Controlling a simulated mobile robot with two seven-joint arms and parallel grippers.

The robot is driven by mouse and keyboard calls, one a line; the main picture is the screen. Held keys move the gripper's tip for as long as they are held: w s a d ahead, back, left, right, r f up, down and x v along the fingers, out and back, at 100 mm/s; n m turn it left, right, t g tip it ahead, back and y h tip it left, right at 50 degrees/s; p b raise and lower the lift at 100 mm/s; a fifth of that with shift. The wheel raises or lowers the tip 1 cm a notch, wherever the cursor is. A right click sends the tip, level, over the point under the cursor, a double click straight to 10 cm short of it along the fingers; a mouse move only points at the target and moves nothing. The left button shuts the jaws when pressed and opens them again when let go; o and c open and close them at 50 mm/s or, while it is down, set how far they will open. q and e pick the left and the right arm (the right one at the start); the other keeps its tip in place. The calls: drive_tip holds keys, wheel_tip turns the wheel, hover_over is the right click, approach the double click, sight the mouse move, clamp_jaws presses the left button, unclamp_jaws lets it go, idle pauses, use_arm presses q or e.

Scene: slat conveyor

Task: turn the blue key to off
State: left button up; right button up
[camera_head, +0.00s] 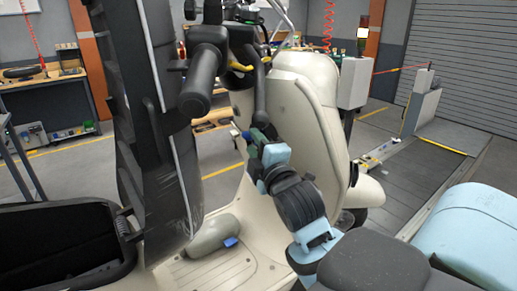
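A cream scooter (302,112) stands in front of me, its inner leg shield facing left. My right gripper (243,137) comes in from the lower right and its tip is close to the inner side of the leg shield, below the handlebar. A small blue piece, which may be the blue key (246,134), shows at the gripper's tip. The gripper and arm hide most of that spot. I cannot tell whether the fingers touch or hold the key, or how the key is turned. My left gripper is not in view.
The black handlebar grip (203,80) hangs above and left of my gripper. The raised dark seat (150,150) stands at the left over an open compartment (60,245). A grey-green bottle (212,232) with a blue cap lies on the footboard. A ramp (415,175) lies behind right.

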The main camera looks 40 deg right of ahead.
sight(245, 132)
drive_tip(key=shift+x, duration=3.15)
clamp_jaws()
drive_tip(key=c, duration=0.7)
unclamp_jaws()
clamp_jaws()
drive_tip(key=shift+f+n+g+y, duration=0.1)
drive_tip(key=shift+n+g+y, duration=0.3)
drive_tip(key=shift+g+y, duration=0.3)
drive_tip(key=o, duration=0.7)
unclamp_jaws()
drive_tip(key=shift+h, duration=0.3)
